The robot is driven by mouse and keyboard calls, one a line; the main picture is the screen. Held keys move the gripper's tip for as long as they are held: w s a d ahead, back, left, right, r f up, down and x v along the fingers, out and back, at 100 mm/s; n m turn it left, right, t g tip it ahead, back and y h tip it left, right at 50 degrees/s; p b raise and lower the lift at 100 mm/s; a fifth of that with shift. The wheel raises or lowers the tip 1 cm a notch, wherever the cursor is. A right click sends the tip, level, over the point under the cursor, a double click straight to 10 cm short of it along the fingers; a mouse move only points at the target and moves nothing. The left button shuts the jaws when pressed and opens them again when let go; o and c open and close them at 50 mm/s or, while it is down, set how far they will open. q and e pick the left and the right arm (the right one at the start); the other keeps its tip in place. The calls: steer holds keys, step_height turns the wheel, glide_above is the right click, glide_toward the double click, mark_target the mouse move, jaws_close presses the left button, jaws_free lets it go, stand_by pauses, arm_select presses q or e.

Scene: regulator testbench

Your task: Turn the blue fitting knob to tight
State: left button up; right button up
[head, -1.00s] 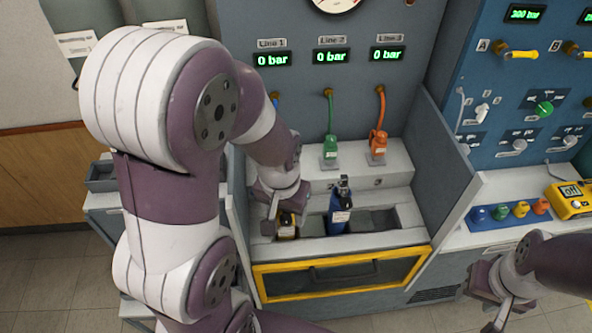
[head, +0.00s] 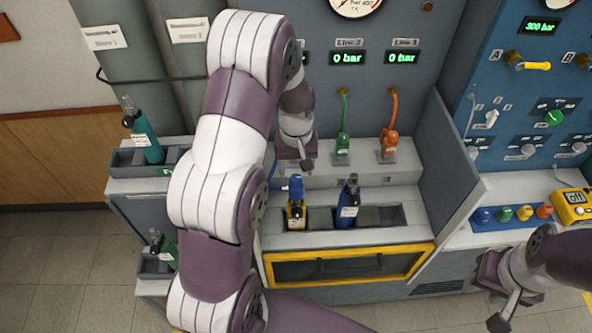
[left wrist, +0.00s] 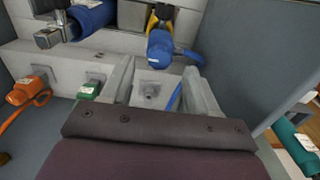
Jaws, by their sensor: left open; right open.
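The blue fitting (head: 296,188) sits on top of the yellow cylinder (head: 296,215) in the left slot of the bench. Its blue hose shows at its left. In the left wrist view the blue fitting (left wrist: 160,50) is just beyond my open fingers, with the yellow cylinder (left wrist: 161,15) behind it. I cannot read the knob's setting. My left gripper (head: 299,167) is open and empty, behind and a little above the fitting, apart from it. My right gripper (head: 500,303) hangs open at the lower right, far from the fitting.
A blue cylinder (head: 347,205) stands in the slot to the right. Green (head: 342,146) and orange (head: 389,144) fittings sit on the ledge behind. A grey side panel (head: 440,165) bounds the bench at right. Teal cylinders (head: 146,140) stand at the left.

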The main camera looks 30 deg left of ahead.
mark_target(296, 177)
arm_select(q)
step_height(296, 177, down, 3)
steer(key=shift+r, duration=0.1)
steer(key=shift+f+p, duration=0.3)
steer(key=shift+f, duration=0.15)
steer(key=c, duration=1.1)
steer(key=shift+o, duration=0.2)
steer(key=shift+m, duration=1.7)
